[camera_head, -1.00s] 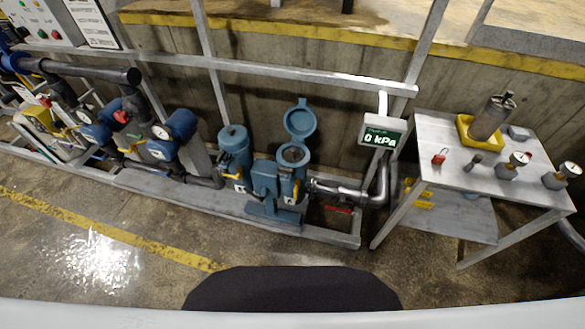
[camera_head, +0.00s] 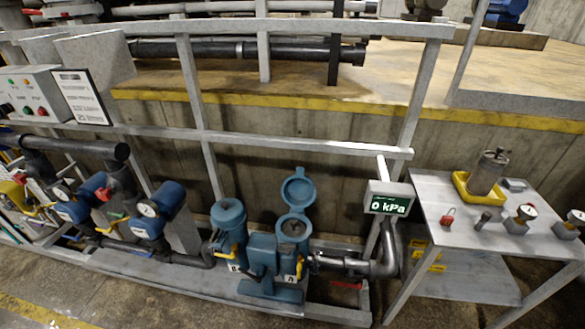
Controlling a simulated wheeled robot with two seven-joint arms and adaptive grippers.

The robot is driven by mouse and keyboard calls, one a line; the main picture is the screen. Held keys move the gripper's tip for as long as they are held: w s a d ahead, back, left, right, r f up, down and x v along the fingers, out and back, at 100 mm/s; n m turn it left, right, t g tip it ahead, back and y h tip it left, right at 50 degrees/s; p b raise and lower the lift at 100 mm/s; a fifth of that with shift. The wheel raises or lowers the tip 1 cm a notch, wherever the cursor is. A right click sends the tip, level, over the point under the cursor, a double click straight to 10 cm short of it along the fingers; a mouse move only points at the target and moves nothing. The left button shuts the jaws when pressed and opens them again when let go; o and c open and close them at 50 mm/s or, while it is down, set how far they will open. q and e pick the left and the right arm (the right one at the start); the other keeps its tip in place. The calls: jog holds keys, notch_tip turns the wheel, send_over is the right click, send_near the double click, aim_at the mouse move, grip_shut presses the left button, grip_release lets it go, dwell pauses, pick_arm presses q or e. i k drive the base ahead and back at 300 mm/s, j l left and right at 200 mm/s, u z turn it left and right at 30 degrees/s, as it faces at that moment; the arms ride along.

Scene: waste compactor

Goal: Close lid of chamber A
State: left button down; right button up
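Chamber A (camera_head: 293,229) is the right one of two blue chambers on the low frame, with a small label that seems to read A below it. Its round lid (camera_head: 299,188) stands open, tipped up behind the dark opening. Chamber B (camera_head: 228,214), to the left, has its lid down. A yellow handle (camera_head: 299,267) shows on the front of chamber A. Neither of my grippers is in view.
A pressure display (camera_head: 388,204) reads 0 kPa right of chamber A. A grey table (camera_head: 437,187) with a yellow tray (camera_head: 463,186), gauges and a red padlock (camera_head: 447,217) stands at the right. Grey railing (camera_head: 290,143) runs behind the chambers. Blue valves and pipes fill the left.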

aim_at(299, 191)
jog(key=i+j+z, duration=0.2)
jog(key=j, duration=0.25)
jog(key=i+j+z, duration=0.15)
jog(key=j, duration=0.3)
jog(key=i+j+z, duration=0.2)
jog(key=j, duration=0.25)
jog(key=i+j+z, duration=0.2)
jog(key=j, duration=0.3)
jog(key=j+z, duration=0.15)
jog(key=j, duration=0.35)
